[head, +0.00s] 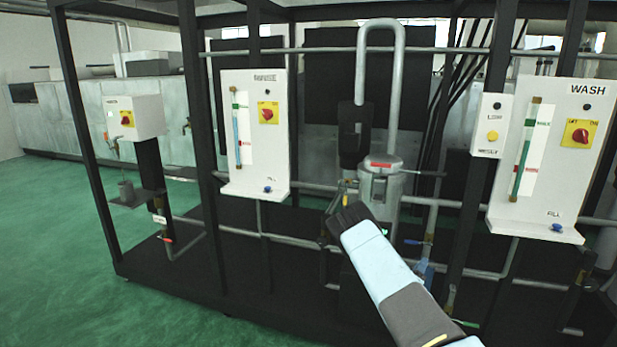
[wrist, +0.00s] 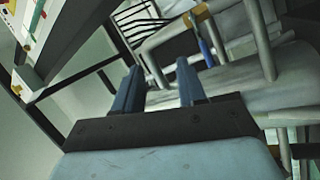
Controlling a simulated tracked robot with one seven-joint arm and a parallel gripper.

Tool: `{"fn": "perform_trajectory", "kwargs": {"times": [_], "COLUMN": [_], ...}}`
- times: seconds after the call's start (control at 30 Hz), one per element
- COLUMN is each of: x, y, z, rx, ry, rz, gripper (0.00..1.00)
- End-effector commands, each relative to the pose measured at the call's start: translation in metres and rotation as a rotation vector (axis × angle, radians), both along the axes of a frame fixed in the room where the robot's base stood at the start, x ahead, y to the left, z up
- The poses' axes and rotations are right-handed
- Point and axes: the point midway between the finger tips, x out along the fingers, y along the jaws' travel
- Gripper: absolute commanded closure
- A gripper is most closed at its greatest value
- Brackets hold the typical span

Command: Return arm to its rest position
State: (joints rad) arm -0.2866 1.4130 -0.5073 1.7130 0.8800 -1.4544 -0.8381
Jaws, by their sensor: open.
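My arm reaches up from the lower right in the head view, light blue and dark grey. My gripper (head: 335,228) is at its far end, in front of the rig and a little below and left of a grey metal vessel (head: 380,187). The fingertips are hard to make out there. In the wrist view my gripper (wrist: 158,85) shows two dark blue fingers standing well apart. Nothing is between them, so it is open and empty.
A black frame carries a white panel (head: 254,133) with a red switch, a panel marked WASH (head: 548,160) and a small box (head: 490,125). Grey pipes and valves cross around my gripper. A small shelf (head: 133,195) holds a cup. Green floor (head: 60,250) is clear at left.

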Motion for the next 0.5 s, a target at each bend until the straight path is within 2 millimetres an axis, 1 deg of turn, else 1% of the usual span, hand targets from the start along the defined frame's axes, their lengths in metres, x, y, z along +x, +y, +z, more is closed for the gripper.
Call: {"fn": "perform_trajectory", "kwargs": {"times": [0.03, 0.2, 0.37, 0.5], "x": [0.005, 0.019, 0.027, 0.03], "y": [-0.001, 0.0, 0.004, 0.01], "z": [0.014, 0.047, 0.079, 0.108], "rx": [0.047, 0.213, 0.365, 0.494], "ry": [0.0, 0.018, 0.037, 0.053], "rz": [-0.006, -0.01, -0.008, 0.0], "gripper": [0.6, 0.6, 0.6, 0.6]}}
